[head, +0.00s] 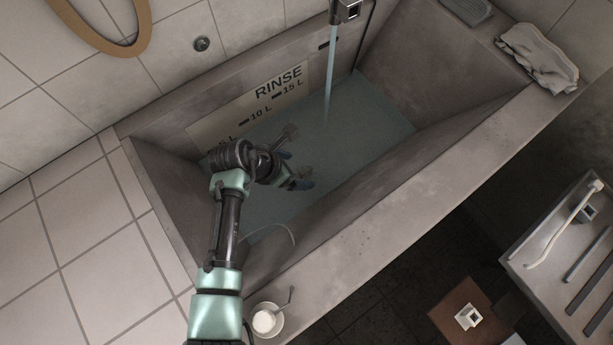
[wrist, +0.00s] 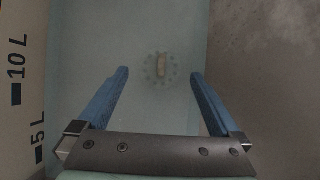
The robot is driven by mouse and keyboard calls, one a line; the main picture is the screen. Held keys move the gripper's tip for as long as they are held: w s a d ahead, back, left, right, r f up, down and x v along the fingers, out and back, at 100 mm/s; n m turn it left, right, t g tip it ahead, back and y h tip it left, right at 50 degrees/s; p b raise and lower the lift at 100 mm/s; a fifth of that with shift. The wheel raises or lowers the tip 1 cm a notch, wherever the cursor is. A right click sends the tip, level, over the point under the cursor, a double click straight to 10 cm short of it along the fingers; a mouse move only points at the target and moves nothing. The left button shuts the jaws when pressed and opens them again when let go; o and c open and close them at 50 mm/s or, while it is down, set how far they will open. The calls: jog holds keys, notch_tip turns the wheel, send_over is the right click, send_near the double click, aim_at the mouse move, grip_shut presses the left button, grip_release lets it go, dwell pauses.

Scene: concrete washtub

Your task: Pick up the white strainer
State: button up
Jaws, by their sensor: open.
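My gripper (head: 294,169) is open and empty over the concrete tub, its blue fingers pointing down into it. In the wrist view the gripper (wrist: 160,74) has its two fingers wide apart. A round pale disc with dark marks around its edge and a tan bar in the middle, seemingly the white strainer (wrist: 162,68), shows faintly through the water on the tub floor. It lies between the fingertips in that picture, apart from both. How far below them it is, I cannot tell. I cannot make out the strainer in the head view.
Water stands in the concrete washtub (head: 450,182), fed by a running tap (head: 344,10). A RINSE level plate (head: 215,128) lines the back wall. A bowl (head: 266,321) stands on the near rim, and a cloth (head: 538,58) lies at the right.

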aim_at(302, 172)
jog(key=b+x, duration=0.1)
jog(key=x, duration=0.2)
jog(key=b+x, duration=0.2)
jog(key=x, duration=0.1)
jog(key=shift+s+f, duration=0.2)
jog(key=shift+f, duration=0.05)
jog(key=shift+r, duration=0.1)
jog(key=shift+c, duration=0.3)
jog(key=c, duration=1)
